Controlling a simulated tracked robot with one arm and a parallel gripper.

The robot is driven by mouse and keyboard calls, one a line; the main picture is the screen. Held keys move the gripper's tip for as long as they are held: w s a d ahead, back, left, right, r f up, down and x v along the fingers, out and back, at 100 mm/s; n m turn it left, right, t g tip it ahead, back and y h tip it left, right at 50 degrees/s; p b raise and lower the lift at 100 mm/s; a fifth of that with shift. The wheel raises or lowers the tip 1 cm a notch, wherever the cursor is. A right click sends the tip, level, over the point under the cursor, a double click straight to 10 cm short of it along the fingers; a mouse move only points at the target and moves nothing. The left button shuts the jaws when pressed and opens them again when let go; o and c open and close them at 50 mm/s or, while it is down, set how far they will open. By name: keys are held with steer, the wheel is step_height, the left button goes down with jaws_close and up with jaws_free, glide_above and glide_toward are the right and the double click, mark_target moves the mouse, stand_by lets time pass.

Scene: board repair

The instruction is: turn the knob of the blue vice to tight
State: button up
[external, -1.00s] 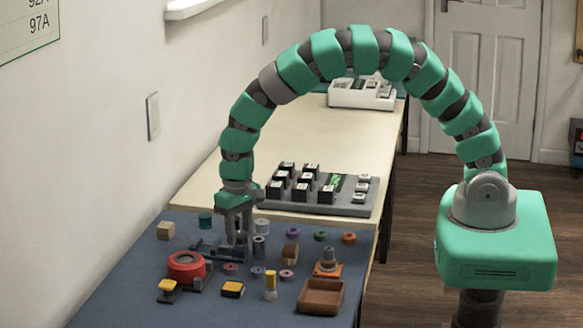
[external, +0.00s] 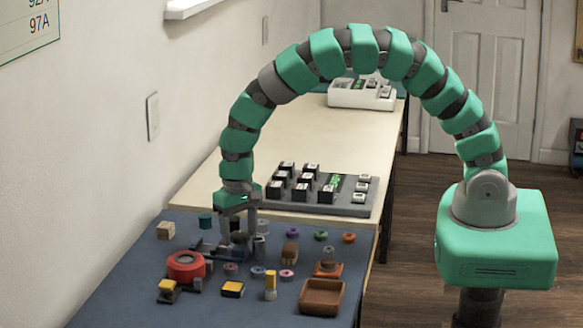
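My gripper (external: 238,232) points down over the left part of the blue-grey mat. Its two fingers show apart, one on each side of a small dark shape. I cannot tell whether they press on that shape or whether it is the vice's knob. A low dark blue-grey form (external: 206,247), which seems to be the vice, lies on the mat just left of and below the fingers. The fingers partly hide this area, and the knob's setting is too small to read.
A red round part (external: 185,266) stands close by at the left front. A brown tray (external: 321,297) and an orange-based part (external: 328,268) stand to the right. Several small spools and blocks lie around the gripper. A grey rack (external: 345,207) of dark blocks stands behind.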

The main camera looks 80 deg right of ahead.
mark_target(239, 234)
steer(key=shift+r, duration=0.1)
step_height(239, 234, up, 14)
steer(key=shift+f, duration=0.2)
stand_by(0.4)
stand_by(0.4)
